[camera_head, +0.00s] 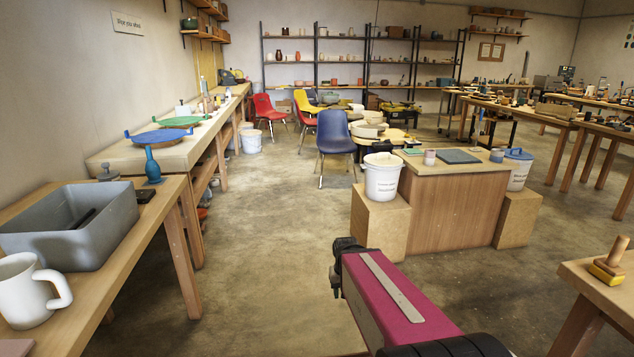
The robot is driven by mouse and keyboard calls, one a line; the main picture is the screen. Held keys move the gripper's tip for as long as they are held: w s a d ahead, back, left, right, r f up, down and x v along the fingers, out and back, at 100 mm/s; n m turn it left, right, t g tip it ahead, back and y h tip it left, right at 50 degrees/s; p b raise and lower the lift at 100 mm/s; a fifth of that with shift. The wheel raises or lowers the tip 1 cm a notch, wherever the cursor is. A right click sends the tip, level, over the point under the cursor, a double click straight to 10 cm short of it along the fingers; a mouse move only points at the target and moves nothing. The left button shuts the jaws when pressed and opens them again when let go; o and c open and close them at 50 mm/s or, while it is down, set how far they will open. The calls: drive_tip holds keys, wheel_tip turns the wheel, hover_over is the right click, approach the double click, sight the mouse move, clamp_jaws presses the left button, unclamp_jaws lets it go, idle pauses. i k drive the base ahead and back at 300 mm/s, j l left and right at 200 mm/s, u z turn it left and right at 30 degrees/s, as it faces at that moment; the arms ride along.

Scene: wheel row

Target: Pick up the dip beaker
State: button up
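A white beaker-like mug with a large handle (22,290) stands upright on the wooden table at the lower left. Its left side is cut off by the picture edge. It is the only thing close by that looks like a dip beaker; I see no label on it. My gripper (343,262) appears as a dark shape at the far end of my magenta arm link, low in the middle of the picture. It is over open floor, well to the right of the mug and apart from it. Its fingers are not clear.
A white bucket (382,180) stands by a wooden cabinet ahead. A table corner (600,290) juts in at right. The floor between is clear.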

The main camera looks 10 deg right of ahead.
sight(429, 153)
drive_tip(key=i+l+z, duration=0.1)
drive_tip(key=i, duration=0.65)
drive_tip(key=i+l+z, duration=0.15)
drive_tip(key=i, duration=0.6)
